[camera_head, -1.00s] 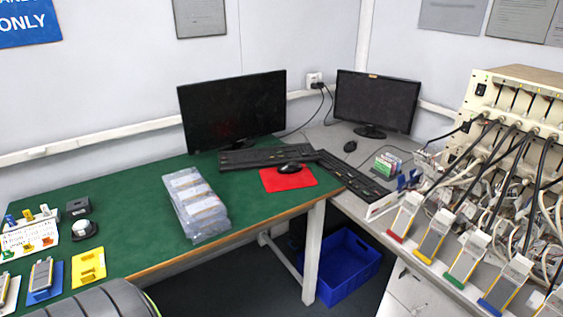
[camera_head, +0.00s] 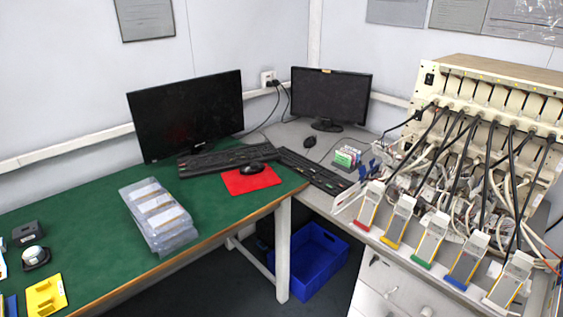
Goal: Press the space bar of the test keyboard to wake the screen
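Two black keyboards lie near the table corner. One keyboard (camera_head: 222,159) is on the green table in front of the left monitor (camera_head: 188,115). The other keyboard (camera_head: 314,171) is on the grey bench, running diagonally in front of the right monitor (camera_head: 330,95). I cannot tell by label which is the test keyboard; the one on the grey bench is nearer the cabled test rack (camera_head: 490,110). Both screens are dark. The space bars are too small to make out. Neither gripper is in view.
A black mouse (camera_head: 252,168) sits on a red mat (camera_head: 262,181). Another mouse (camera_head: 310,141) is on the grey bench. Stacked clear cases (camera_head: 160,216) lie on the green table (camera_head: 95,235). Cables and several coloured cell holders crowd the right bench. A blue crate (camera_head: 308,262) is below.

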